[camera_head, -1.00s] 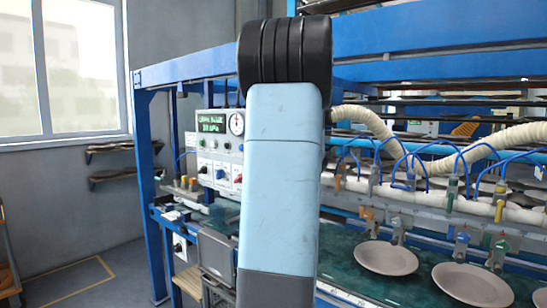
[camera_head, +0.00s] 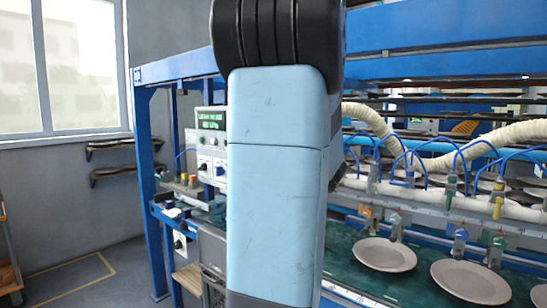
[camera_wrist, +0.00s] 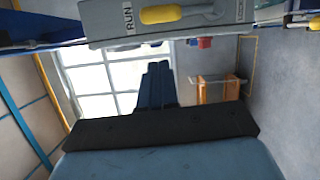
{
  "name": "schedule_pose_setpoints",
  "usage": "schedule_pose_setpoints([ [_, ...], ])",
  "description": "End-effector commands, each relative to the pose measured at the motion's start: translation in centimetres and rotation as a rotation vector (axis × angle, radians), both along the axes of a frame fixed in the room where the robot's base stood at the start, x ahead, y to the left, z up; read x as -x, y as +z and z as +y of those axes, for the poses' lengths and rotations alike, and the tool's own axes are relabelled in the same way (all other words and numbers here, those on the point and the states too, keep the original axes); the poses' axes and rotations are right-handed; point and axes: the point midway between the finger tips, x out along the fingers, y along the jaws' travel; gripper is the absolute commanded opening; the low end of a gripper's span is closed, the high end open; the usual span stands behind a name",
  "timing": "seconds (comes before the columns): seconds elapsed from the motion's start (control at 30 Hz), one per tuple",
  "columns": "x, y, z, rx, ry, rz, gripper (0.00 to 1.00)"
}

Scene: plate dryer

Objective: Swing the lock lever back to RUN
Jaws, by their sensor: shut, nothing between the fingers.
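The lock lever's yellow handle (camera_wrist: 160,15) shows at the top of the wrist view, on a grey plate (camera_wrist: 105,30). The handle lies along the plate with its end beside the RUN label (camera_wrist: 128,18). A gap shows between fingertips and handle. In the head view my arm hides my gripper, and I cannot make out the lever.
The control panel (camera_head: 211,145) is partly behind my arm in the head view. Plates (camera_head: 385,254) lie on the green conveyor (camera_head: 345,245) at right, under hoses and blue beams (camera_head: 450,66). An orange cart (camera_wrist: 218,88) stands beyond in the wrist view.

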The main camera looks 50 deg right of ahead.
Motion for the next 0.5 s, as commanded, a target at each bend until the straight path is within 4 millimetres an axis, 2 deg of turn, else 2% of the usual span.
schedule_pose_setpoints([
  [0.2, 2.3, 0.0, 0.4, 0.0, -0.003, 0.0, 0.0],
  [0.5, 2.8, 0.0, 0.4, 0.0, -0.005, 0.001, 0.0],
])
